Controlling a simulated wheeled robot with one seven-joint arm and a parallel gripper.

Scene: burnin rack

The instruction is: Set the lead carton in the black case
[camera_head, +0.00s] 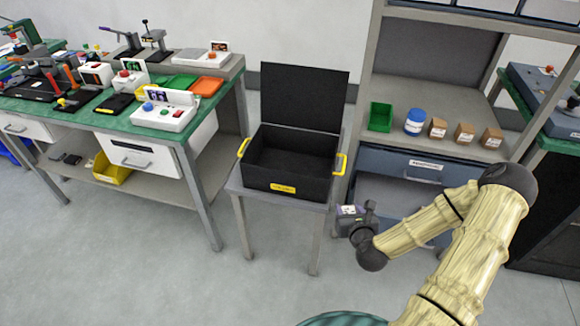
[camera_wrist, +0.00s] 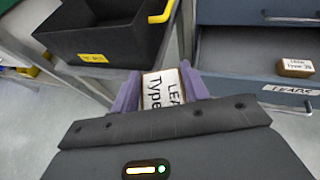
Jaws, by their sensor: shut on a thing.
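The lead carton (camera_wrist: 163,92) is brown with a white label on top showing "LEA" and "Type". My gripper (camera_wrist: 160,82) is shut on it, with a purple finger on each side. In the head view my gripper (camera_head: 353,218) is right of and below the black case (camera_head: 262,179), outside it, beside the grey stand. The case is open, its lid standing upright at the back, with yellow handles and a yellow front label. Its inside looks empty. In the wrist view the case (camera_wrist: 120,42) is at the upper left, ahead of the carton.
An open drawer (camera_wrist: 240,75) labelled "LEADS" holds another lead carton (camera_wrist: 295,67). The shelf above holds a green bin (camera_head: 380,117), a blue-white jar (camera_head: 415,122) and small brown boxes (camera_head: 464,133). A cluttered green workbench (camera_head: 75,112) stands left; floor between is clear.

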